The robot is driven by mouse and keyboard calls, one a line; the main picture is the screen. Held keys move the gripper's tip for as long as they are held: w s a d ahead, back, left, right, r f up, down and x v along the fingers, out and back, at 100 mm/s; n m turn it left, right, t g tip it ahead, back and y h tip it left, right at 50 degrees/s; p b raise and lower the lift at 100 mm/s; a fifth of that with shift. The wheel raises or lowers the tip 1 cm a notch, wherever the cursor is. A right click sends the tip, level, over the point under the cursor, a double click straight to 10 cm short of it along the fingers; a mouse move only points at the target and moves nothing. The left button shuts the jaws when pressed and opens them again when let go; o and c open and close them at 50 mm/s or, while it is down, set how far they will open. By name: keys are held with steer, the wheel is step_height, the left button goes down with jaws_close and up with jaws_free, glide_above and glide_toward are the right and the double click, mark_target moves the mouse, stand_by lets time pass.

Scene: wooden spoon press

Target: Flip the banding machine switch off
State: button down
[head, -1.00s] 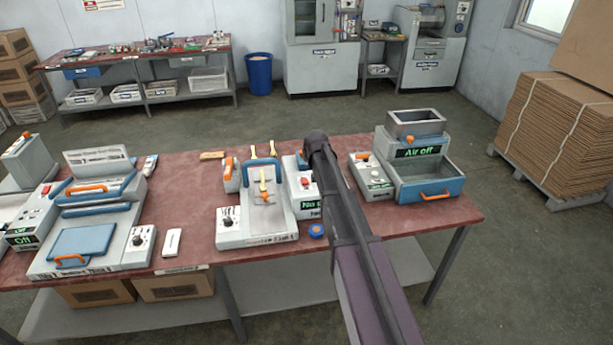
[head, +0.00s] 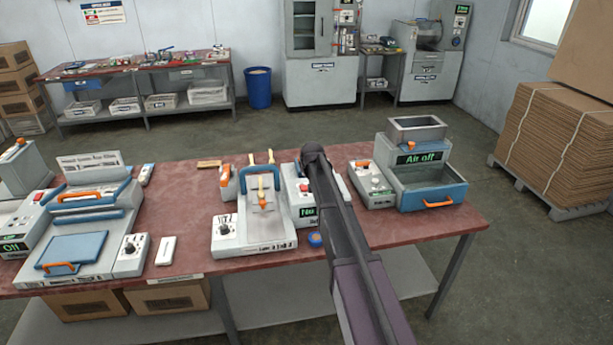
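I cannot tell for certain which device is the banding machine. On the red bench, a grey and blue machine with a green-lettered "Air off" display (head: 419,158) stands at right, beside a small control box (head: 372,185) with an orange part on top. A press with a blue frame (head: 254,235) and wooden spoons stands in the middle. A small box with a red button (head: 304,187) and green display is beside it, partly covered by my dark arm. A larger blue-handled machine (head: 75,245) is at left, with an "Off" display box (head: 15,245). My gripper is hidden beyond the arm.
The red bench top (head: 190,190) has bare patches between machines. A blue round item (head: 315,239) and a white block (head: 166,250) lie near its front edge. A pallet of cardboard (head: 548,140) stands at right. A back bench and blue bin (head: 258,88) are by the wall.

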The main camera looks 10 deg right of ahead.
mark_target(305, 187)
steer(key=b+x, duration=0.2)
steer(key=x, duration=0.1)
steer(key=shift+w+f, duration=0.15)
steer(key=shift+f, duration=0.15)
steer(key=shift+s+f+b, duration=0.2)
steer(key=shift+f+b, duration=0.65)
steer(key=shift+b, duration=0.15)
steer(key=shift+s+f+b, duration=0.25)
steer(key=shift+f+b, duration=0.6)
steer(key=shift+b, duration=0.1)
steer(key=shift+d, duration=0.1)
